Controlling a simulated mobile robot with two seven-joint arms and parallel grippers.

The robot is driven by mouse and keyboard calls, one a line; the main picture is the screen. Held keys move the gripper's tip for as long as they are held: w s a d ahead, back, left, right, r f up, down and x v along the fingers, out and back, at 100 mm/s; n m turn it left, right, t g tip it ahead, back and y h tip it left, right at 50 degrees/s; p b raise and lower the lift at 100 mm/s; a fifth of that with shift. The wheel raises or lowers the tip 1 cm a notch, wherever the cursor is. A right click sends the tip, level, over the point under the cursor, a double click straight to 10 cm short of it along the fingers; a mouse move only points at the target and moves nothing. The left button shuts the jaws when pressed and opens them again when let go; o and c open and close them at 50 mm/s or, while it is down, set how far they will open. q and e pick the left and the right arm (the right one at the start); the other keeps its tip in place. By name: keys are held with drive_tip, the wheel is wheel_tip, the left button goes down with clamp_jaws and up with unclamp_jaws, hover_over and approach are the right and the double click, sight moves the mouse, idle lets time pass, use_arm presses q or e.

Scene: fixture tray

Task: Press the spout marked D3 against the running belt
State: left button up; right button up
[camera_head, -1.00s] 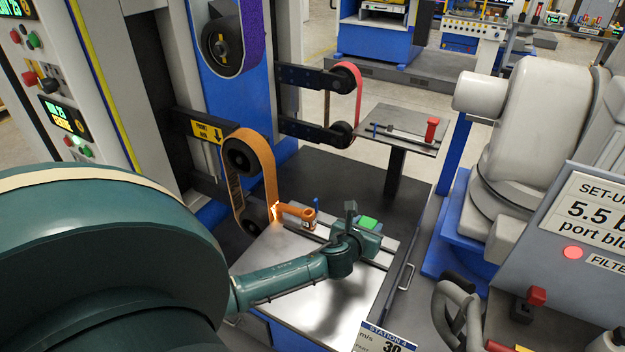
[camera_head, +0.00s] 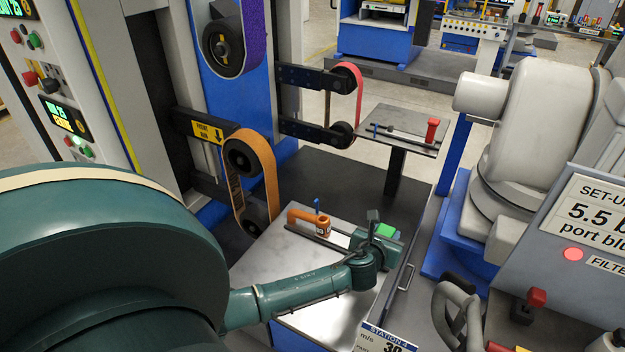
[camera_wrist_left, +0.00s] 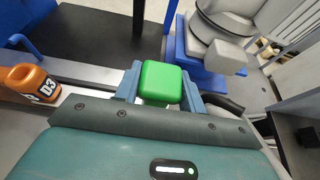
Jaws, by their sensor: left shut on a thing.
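The orange spout marked D3 (camera_head: 322,228) sits on the metal fixture tray (camera_head: 305,270), its tip pointing left toward the orange belt (camera_head: 270,180). A small gap shows between tip and belt. The D3 label reads clearly on the spout in the left wrist view (camera_wrist_left: 27,82). My left gripper (camera_head: 375,243) is to the right of the spout, shut on a green block (camera_head: 387,231) at the right end of the fixture. The green block (camera_wrist_left: 161,83) shows between the blue-grey fingers in the wrist view. My right gripper is not in view.
A blue pin (camera_head: 317,205) stands behind the spout. A red belt (camera_head: 356,90) and a side table (camera_head: 410,125) with a red part (camera_head: 432,130) are farther back. A large grey machine (camera_head: 520,130) stands to the right.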

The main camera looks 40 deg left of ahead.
use_arm(q)
drive_tip(key=shift+d+f, duration=0.1)
drive_tip(key=shift+d, duration=0.2)
drive_tip(key=shift+w+d, duration=0.1)
drive_tip(key=shift+d, duration=0.2)
drive_tip(key=o, duration=1.4)
drive_tip(key=shift+a, duration=0.1)
drive_tip(key=shift+c, duration=0.2)
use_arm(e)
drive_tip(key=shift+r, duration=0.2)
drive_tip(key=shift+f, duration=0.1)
use_arm(q)
drive_tip(key=shift+s+r+p, duration=0.25)
drive_tip(key=shift+p, duration=0.1)
drive_tip(key=v, duration=1.2)
drive_tip(key=shift+s+r, duration=0.2)
drive_tip(key=shift+s, duration=0.05)
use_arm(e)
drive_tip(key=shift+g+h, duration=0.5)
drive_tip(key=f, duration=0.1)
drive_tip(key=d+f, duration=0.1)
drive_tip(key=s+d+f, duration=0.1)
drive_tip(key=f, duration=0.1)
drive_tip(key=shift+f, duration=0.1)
